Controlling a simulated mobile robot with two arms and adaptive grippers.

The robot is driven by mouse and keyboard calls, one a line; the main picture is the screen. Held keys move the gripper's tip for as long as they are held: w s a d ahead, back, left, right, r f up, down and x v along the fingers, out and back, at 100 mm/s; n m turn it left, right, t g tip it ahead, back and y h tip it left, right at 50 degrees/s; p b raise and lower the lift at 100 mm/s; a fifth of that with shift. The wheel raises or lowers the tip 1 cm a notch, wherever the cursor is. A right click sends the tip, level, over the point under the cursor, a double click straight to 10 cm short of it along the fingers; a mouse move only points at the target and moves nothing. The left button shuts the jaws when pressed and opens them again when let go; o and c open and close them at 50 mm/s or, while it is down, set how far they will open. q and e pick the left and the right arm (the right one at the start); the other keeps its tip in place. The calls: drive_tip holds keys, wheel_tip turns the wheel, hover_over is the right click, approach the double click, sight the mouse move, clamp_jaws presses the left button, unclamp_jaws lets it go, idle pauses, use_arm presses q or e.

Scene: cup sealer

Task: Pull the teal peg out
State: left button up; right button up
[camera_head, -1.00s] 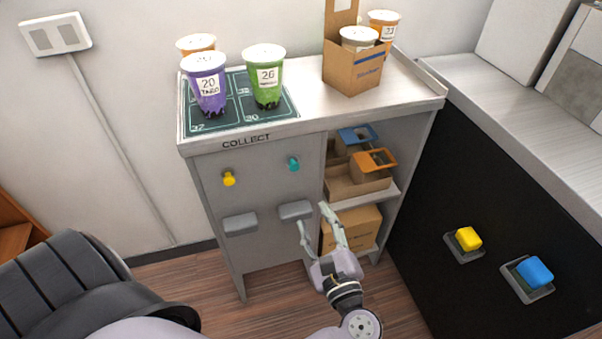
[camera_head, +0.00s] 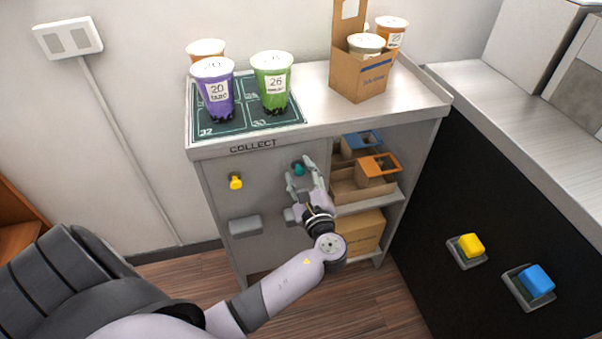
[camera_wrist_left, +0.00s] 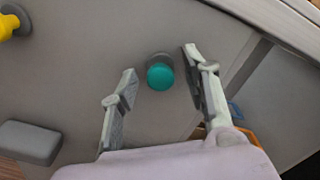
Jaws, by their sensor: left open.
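The teal peg (camera_head: 299,169) sticks out of the grey front panel of the collect counter, under its top edge. In the left wrist view the teal peg (camera_wrist_left: 160,76) shows its round end between and just beyond the fingertips. My left gripper (camera_head: 300,172) is open, with one finger on each side of the peg. In the left wrist view the left gripper's fingers (camera_wrist_left: 158,62) appear apart and I see no contact with the peg. My right gripper is not in view.
A yellow peg (camera_head: 235,181) is left of the teal one. A grey block (camera_head: 245,225) is on the panel below it. Open shelves with cardboard trays (camera_head: 352,187) are to the right. Cups, including a purple one (camera_head: 216,91), stand on the counter (camera_head: 318,101).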

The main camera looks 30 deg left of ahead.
use_arm(q)
drive_tip(key=shift+c, duration=0.3)
clamp_jaws()
idle(0.3)
idle(0.3)
